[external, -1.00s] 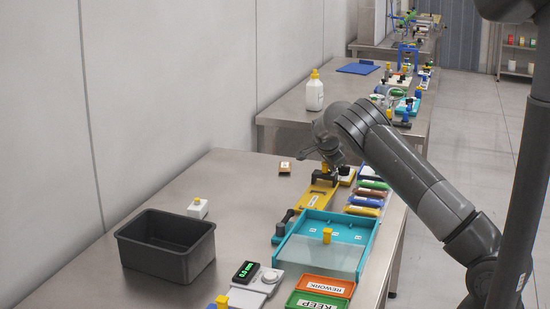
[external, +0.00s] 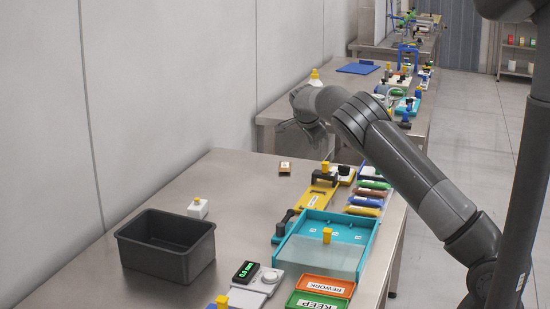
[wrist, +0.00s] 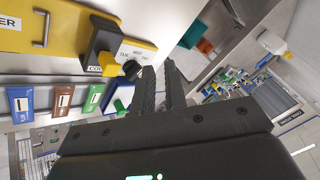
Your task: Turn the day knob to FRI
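The day knob (wrist: 132,69) is a small dark knob on a white plate with day labels around it, in the wrist view. The labels are too small and tilted to tell which day it points to. In the external view the white plate (external: 346,174) is at the back right of the near table, beside the yellow fixture. My gripper (wrist: 160,65) is empty, with a narrow gap between its fingers. It is just right of the knob in the wrist view and apart from it. In the external view my gripper (external: 308,136) is raised above the table's back edge.
The yellow fixture (external: 306,202) has a black clamp with a yellow tip (wrist: 89,70) close to the knob. A teal tray (external: 364,238) and a dark bin (external: 166,260) stand nearer. The table's middle is clear.

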